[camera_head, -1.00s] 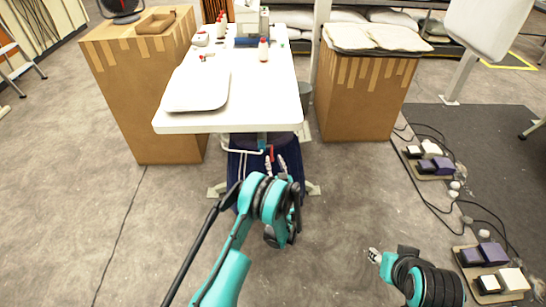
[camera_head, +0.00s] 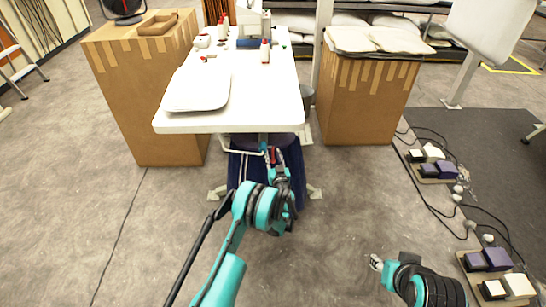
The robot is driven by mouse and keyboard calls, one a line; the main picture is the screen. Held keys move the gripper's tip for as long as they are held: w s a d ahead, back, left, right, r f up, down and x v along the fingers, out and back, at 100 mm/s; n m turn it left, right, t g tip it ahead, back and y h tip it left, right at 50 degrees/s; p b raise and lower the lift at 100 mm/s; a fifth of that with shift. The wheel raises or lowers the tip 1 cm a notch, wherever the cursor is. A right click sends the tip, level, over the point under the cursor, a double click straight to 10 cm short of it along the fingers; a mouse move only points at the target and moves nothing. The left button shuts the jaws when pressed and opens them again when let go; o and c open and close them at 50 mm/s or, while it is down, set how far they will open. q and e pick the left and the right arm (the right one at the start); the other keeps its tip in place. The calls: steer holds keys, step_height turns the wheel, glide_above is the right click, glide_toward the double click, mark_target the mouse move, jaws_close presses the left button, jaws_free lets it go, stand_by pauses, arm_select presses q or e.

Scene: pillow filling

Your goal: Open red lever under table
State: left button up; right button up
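The red lever (camera_head: 272,154) hangs under the front edge of the white table (camera_head: 240,121). Only a small part of it shows. My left gripper (camera_head: 274,163) reaches up to the lever, with its fingertips right at it. The fingers overlap the lever in this view, so I cannot tell whether they touch it or are closed around it. My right gripper (camera_head: 375,262) is low at the right, away from the table and the lever. Its grey fingertips are small, and I cannot tell whether they are open or shut.
A white pillow (camera_head: 197,89) lies on the table, with bottles behind it. Cardboard boxes stand left (camera_head: 146,95) and right (camera_head: 367,100) of the table. A dark blue thing (camera_head: 240,170) is below the tabletop. Pedals and cables lie at the right.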

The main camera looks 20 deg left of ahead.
arm_select(q)
steer(key=shift+c, duration=0.3)
jaws_close()
